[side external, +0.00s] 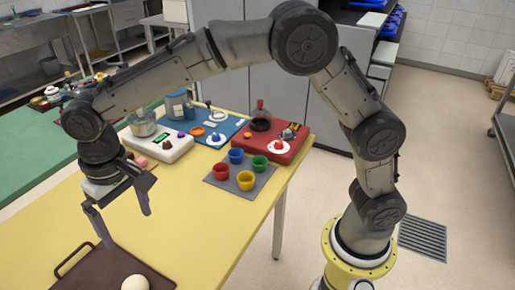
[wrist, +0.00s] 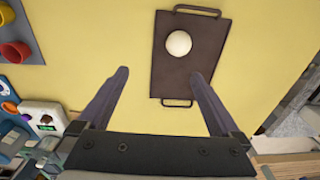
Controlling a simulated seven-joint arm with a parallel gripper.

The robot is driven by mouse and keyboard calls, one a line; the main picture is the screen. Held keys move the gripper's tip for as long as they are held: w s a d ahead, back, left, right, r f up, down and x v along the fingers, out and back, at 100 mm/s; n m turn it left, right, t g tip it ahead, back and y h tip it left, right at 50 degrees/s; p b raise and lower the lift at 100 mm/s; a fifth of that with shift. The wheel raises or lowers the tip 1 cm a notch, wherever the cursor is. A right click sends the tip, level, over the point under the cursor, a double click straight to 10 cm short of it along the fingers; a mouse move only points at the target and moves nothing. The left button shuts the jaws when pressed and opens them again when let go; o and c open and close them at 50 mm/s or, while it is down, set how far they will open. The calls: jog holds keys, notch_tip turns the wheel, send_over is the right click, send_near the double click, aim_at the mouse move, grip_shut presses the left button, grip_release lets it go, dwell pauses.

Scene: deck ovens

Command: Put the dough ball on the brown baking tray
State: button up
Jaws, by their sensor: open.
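The brown baking tray (wrist: 170,75) lies flat on the yellow table, with a handle at each end. It also shows at the bottom of the side external view (side external: 95,272), partly cut off by the frame edge. The pale dough ball (wrist: 179,43) rests on the tray, near one end; in the side external view (side external: 135,283) its lower part is cut off. My gripper (wrist: 160,75) is open and empty, with its fingers spread wide. In the side external view my gripper (side external: 128,228) is above the table by the tray, apart from the dough ball.
A grey mat (side external: 233,187) with red, blue, yellow and green cups lies at the table's right. Behind it are a red board (side external: 296,152), a blue board (side external: 232,128) and a white scale (side external: 160,155) with small items. The yellow table between mat and tray is clear.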

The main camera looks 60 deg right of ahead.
jog(key=s+d+r+t, duration=0.1)
jog(key=s+d+r, duration=0.35)
jog(key=d, duration=0.35)
jog(key=s+d+r+t, duration=0.1)
jog(key=s+d+r, duration=0.2)
jog(key=d+r, duration=0.35)
jog(key=s+d+f+t, duration=0.3)
jog(key=s+d+f, duration=0.1)
jog(key=s+d, duration=0.8)
jog(key=s, duration=0.3)
jog(key=shift+s+d+f, duration=0.15)
jog(key=shift+s+d, duration=0.1)
